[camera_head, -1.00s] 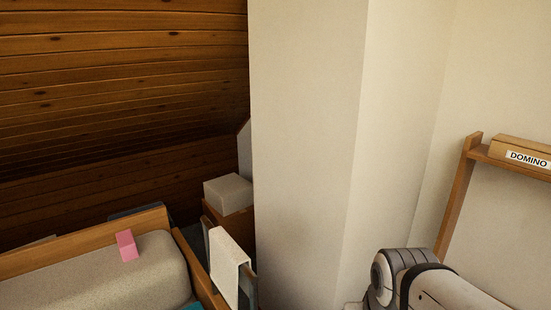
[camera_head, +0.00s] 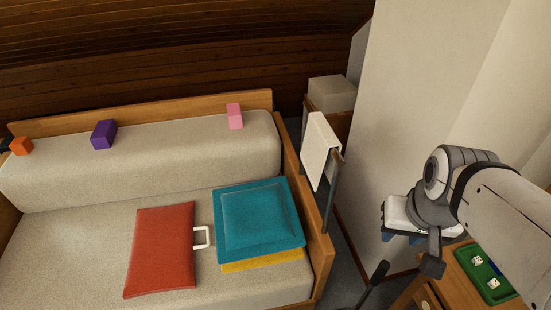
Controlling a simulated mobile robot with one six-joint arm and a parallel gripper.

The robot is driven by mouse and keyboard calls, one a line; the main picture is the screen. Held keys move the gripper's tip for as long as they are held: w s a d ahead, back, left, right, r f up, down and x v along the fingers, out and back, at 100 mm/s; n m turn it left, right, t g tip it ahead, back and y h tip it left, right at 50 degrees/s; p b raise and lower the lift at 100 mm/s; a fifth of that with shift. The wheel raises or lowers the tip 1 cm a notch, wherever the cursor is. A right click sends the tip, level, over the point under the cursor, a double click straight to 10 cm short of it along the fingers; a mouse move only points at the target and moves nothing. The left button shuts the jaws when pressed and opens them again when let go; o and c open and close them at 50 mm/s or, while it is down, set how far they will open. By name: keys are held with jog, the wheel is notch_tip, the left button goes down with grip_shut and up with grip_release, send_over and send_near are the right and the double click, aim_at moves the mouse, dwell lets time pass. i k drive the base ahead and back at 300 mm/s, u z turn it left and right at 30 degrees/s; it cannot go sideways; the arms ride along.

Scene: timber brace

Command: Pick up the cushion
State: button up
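A teal square cushion (camera_head: 258,220) lies on the right end of the beige sofa seat (camera_head: 70,245). A yellow flat piece (camera_head: 262,261) shows from under its front edge. A red cushion-like piece (camera_head: 161,250) lies to its left, with a white loop (camera_head: 202,237) at its right side, close to the teal cushion. My arm is at the right of the picture, with my gripper (camera_head: 420,250) apart from the sofa and all cushions. Its fingers are too small and dark to tell whether they are open.
Orange (camera_head: 21,146), purple (camera_head: 104,134) and pink (camera_head: 235,116) blocks sit on the sofa's backrest. A white cloth (camera_head: 320,150) hangs on a rail by the wooden armrest (camera_head: 318,245). A pale box (camera_head: 332,93) stands behind. A green tray (camera_head: 484,274) with dice is on a wooden table at lower right.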

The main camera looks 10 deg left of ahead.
aim_at(254, 219)
jog(key=u, duration=0.25)
jog(key=k, duration=1)
jog(key=u, duration=0.6)
jog(key=i, duration=1)
jog(key=z, duration=0.05)
